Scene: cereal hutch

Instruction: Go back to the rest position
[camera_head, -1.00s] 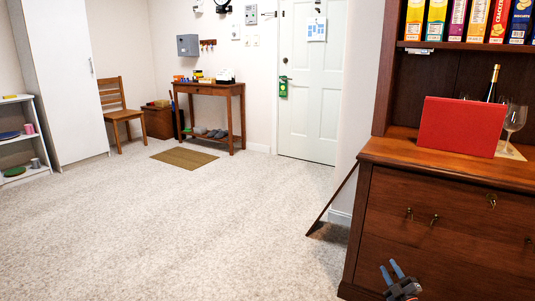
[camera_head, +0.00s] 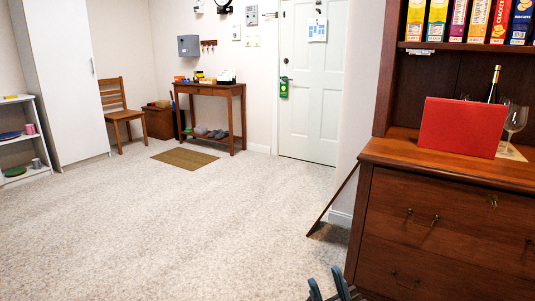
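My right gripper (camera_head: 328,282) shows at the bottom edge of the head view, left of the hutch's lower corner. Its two blue-grey fingers point up and stand apart with nothing between them. The rest of that gripper is cut off by the frame. My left gripper is not in view. The wooden hutch (camera_head: 440,215) stands at the right, and its drawers are shut. A red box (camera_head: 460,127) stands on its counter, and several cereal boxes (camera_head: 478,20) stand in a row on the shelf above.
A dark bottle (camera_head: 492,86) and wine glasses (camera_head: 515,120) are behind and beside the red box. The carpet (camera_head: 180,230) is clear at left and centre. A console table (camera_head: 210,89), a chair (camera_head: 120,110) and a white door (camera_head: 312,90) are at the back.

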